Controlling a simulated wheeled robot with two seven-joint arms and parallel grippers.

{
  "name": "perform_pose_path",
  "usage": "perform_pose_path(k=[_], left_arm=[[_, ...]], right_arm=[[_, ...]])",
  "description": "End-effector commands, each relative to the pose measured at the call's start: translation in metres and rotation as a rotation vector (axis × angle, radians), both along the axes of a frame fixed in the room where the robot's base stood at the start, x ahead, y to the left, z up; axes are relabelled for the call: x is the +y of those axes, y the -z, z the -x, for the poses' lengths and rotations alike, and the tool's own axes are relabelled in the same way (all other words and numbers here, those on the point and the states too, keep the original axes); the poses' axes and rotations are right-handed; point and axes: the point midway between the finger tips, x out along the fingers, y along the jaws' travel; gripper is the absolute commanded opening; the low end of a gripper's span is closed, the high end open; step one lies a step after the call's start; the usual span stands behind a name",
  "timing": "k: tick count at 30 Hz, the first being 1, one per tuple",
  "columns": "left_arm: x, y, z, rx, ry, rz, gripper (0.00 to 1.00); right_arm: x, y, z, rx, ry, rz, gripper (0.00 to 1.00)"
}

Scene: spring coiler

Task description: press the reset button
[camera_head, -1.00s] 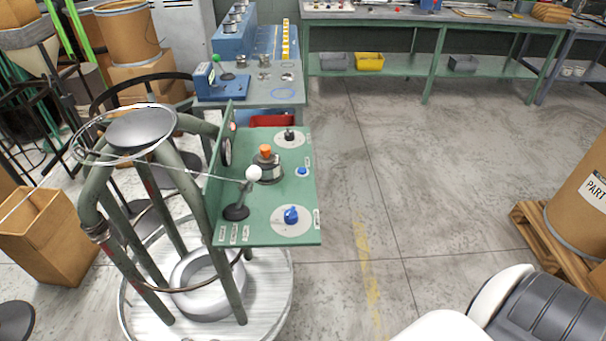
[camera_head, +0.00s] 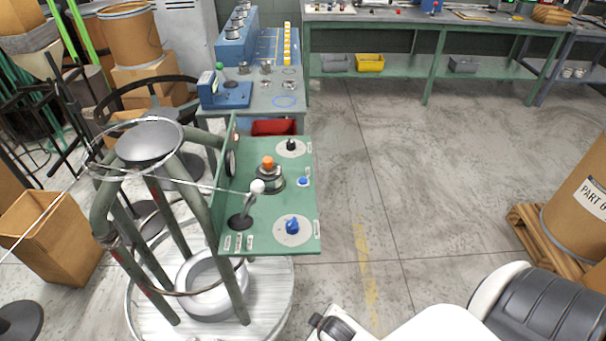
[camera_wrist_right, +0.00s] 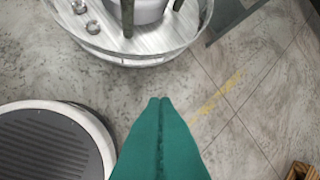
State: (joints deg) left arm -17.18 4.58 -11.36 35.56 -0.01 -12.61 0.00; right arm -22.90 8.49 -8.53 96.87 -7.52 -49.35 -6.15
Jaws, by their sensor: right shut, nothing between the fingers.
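A green control panel (camera_head: 266,220) is fixed to the coiler's frame in the head view. On it are a small blue button (camera_head: 303,181) at the right edge, a large orange-topped button (camera_head: 268,162) on a dark round base, a blue knob (camera_head: 292,226), a black knob (camera_head: 291,145) and a lever with a white ball (camera_head: 257,186). The labels are too small to read, so I cannot tell which button is reset. My right gripper (camera_wrist_right: 160,102) is shut and empty over the floor, apart from the panel, in the wrist view. My left gripper is out of view.
The coiler's metal tubes and round base (camera_head: 150,315) stand left of and below the panel. Floor right of the panel is clear up to a drum (camera_head: 580,205) on a pallet.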

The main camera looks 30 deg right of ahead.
Motion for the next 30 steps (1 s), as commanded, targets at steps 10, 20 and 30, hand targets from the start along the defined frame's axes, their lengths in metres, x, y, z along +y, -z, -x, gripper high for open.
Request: perform_pose_path(k=[10, 20, 30], left_arm=[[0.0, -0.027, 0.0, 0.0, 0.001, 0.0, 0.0], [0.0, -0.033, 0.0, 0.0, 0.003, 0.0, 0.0], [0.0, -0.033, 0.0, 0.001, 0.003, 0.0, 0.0]], right_arm=[[-0.01, -0.186, -0.032, -0.17, -0.011, 0.085, 0.0], [-0.049, -0.299, -0.111, -0.536, -0.232, 0.485, 0.0], [-0.041, -0.418, -0.228, -0.979, -0.891, 1.512, 0.0]])
